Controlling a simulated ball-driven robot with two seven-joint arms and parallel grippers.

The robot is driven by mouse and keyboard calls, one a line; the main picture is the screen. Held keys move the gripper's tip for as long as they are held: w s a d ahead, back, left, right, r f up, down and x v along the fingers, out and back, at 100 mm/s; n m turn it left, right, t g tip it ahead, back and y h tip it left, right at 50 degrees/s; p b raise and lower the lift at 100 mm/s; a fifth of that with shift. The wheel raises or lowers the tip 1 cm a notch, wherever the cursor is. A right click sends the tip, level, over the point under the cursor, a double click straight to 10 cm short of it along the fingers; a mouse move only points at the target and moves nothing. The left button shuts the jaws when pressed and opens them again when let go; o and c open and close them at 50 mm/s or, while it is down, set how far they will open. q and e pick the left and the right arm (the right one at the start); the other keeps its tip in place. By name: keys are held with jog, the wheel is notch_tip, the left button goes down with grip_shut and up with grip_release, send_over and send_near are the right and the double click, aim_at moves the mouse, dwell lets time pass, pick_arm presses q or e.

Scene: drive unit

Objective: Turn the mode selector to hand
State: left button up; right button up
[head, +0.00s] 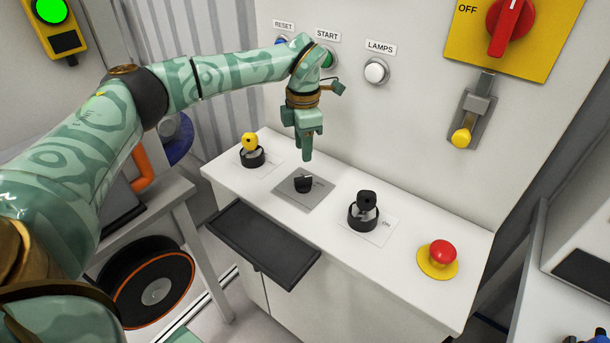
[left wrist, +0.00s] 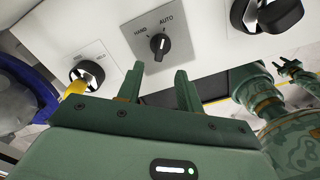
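The mode selector (head: 303,184) is a black knob on a grey square plate on the white console. In the left wrist view the knob (left wrist: 160,44) has a white mark that points up, nearer AUTO than HAND on the plate. My left gripper (head: 306,157) is just above the selector, pointing down. In the left wrist view its two fingers (left wrist: 160,85) stand apart with nothing between them, short of the knob. A green part that may be my right gripper (left wrist: 292,70) shows small at the right of that view; its fingers are unclear.
A yellow-topped switch (head: 251,152) stands left of the selector, a black switch (head: 364,211) right of it, then a red mushroom button (head: 442,252). A dark tray (head: 262,243) juts from the console front. The wall behind carries buttons and a red rotary switch (head: 510,20).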

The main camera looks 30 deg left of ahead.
aim_at(304, 177)
pick_arm(q)
notch_tip(304, 177, down, 9)
jog(key=shift+b, duration=0.8)
grip_shut()
